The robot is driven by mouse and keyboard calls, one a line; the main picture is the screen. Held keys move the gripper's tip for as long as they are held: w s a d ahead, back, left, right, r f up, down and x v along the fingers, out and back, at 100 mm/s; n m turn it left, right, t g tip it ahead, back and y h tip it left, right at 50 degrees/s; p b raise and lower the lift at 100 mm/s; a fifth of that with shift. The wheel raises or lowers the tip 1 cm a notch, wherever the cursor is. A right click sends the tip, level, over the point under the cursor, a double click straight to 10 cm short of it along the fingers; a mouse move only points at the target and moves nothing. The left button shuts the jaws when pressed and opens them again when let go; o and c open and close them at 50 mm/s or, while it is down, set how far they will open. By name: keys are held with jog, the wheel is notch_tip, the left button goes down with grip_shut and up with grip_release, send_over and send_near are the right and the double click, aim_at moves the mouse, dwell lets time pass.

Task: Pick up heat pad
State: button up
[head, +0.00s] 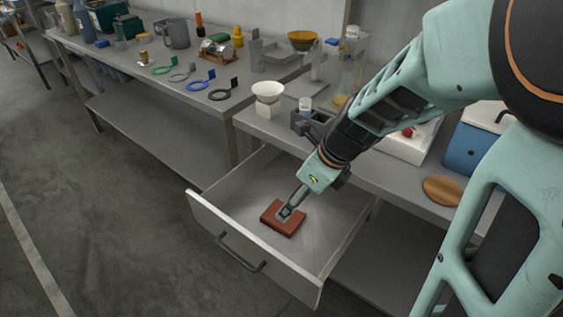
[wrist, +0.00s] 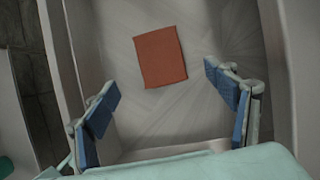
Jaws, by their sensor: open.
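The heat pad (head: 276,225) is a flat, reddish-brown rectangle lying on the floor of an open drawer (head: 222,215). In the wrist view the heat pad (wrist: 162,57) lies ahead of the fingers, nearer the top of the picture, with nothing on it. My gripper (head: 287,213) reaches down into the drawer and hides part of the pad in the head view. In the wrist view my gripper (wrist: 165,107) is open, its blue-padded fingers wide apart with nothing between them. I cannot tell the exact height of the fingertips above the pad.
The drawer walls surround the pad; the front has a dark handle (head: 240,254). The bench above holds a white funnel-like cup (head: 267,97), a blue box (head: 470,147) and a round wooden disc (head: 442,191). The drawer floor around the pad is clear.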

aim_at(290, 226)
jog(key=b+x, duration=0.3)
jog(key=x, duration=0.6)
jog(key=shift+f, duration=0.2)
dwell(0.5)
jog(key=shift+c, duration=0.2)
jog(key=c, duration=1.1)
jog(key=shift+r, duration=0.1)
